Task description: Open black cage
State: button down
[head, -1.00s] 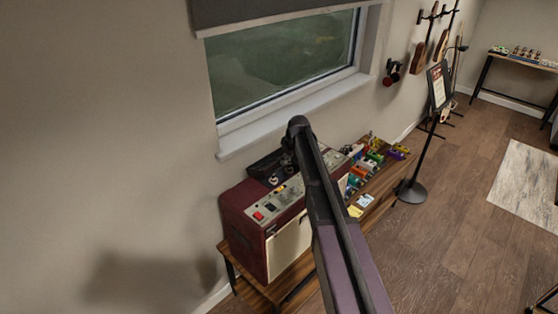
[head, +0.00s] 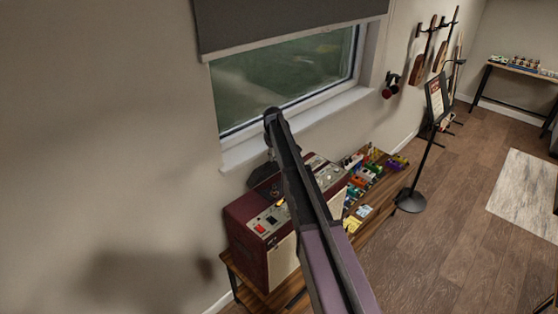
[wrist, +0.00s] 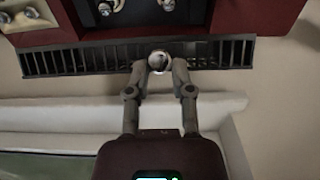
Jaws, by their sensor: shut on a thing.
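The black cage (wrist: 85,59) is a long, dark slatted strip across the wrist view, beside the red amplifier (wrist: 275,18). A shiny round knob (wrist: 159,61) sits at its middle. My gripper (wrist: 159,68) has its two fingertips on either side of this knob and is shut on it. In the head view, a dark part of the cage (head: 263,174) shows behind the amplifier's top, close to the wall. My arm crosses in front there, and the fingertips cannot be made out in that view.
The amplifier stands on a wooden bench (head: 378,192) with several colourful pedals to its right. The window sill (head: 300,128) is just behind and above. A black sign stand (head: 411,200) stands on the floor at the right, with open floor beyond it.

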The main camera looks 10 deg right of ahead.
jog(key=w+a, duration=0.3)
jog(key=w, duration=0.2)
jog(key=shift+a+r, duration=0.15)
jog(key=shift+a, duration=0.15)
jog(key=c, duration=0.7)
grip_release()
jog(key=shift+s, duration=0.15)
jog(key=shift+o, duration=1)
jog(key=shift+s+d, duration=0.1)
jog(key=shift+d, duration=0.05)
jog(key=shift+s, duration=0.1)
jog(key=s+d+f+m+b, duration=0.1)
jog(key=s+f+b, duration=0.3)
jog(key=s, duration=1.1)
jog(key=s+d+f+m+b, duration=0.1)
jog(key=s+f+m+b, duration=0.2)
jog(key=s, duration=1.2)
jog(key=s+d+f+m+b, duration=0.1)
jog(key=s+f+b, duration=0.3)
jog(key=s, duration=1.1)
jog(key=shift+f+m+b, duration=0.35)
jog(key=shift+f+m, duration=0.15)
jog(key=shift+m, duration=0.4)
jog(key=shift+s, duration=0.1)
